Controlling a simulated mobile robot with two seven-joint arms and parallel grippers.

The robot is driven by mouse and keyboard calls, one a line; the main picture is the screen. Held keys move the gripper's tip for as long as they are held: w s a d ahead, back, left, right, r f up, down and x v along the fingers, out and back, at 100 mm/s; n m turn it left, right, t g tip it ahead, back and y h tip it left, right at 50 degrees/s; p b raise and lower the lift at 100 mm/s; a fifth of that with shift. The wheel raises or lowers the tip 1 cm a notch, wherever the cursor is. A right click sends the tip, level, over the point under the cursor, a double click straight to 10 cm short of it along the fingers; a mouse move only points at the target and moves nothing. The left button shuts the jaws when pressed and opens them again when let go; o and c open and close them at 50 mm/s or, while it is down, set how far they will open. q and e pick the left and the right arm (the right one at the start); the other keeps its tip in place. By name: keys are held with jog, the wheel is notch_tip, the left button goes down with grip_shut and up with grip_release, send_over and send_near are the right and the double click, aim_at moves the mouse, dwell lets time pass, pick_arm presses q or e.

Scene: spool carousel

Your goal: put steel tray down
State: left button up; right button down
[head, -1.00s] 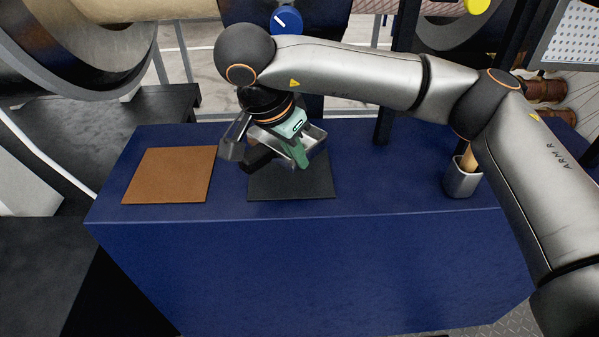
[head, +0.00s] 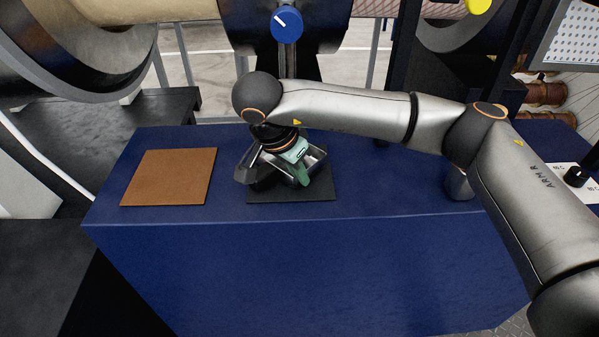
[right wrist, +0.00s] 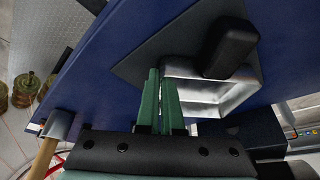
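The steel tray (head: 318,157) is low over the dark mat (head: 318,192) on the blue bench. Its underside is hidden, so I cannot tell whether it touches the mat. My right gripper (head: 304,180) has its green fingers close together on the tray's rim. In the right wrist view, the fingers (right wrist: 161,80) meet the wall of the tray (right wrist: 250,92), and the mat (right wrist: 150,50) lies beneath. A dark rounded block (right wrist: 232,46) overlaps the tray there. My left gripper is not in view.
A brown square mat (head: 168,177) lies left on the blue bench (head: 300,260). A blue knob (head: 286,23) is behind the bench. The bench's front left and middle are clear.

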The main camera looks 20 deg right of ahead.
jog(key=c, duration=1.1)
grip_release()
jog(key=shift+r, duration=0.1)
jog(key=p+v, duration=0.2)
jog(key=v, duration=1)
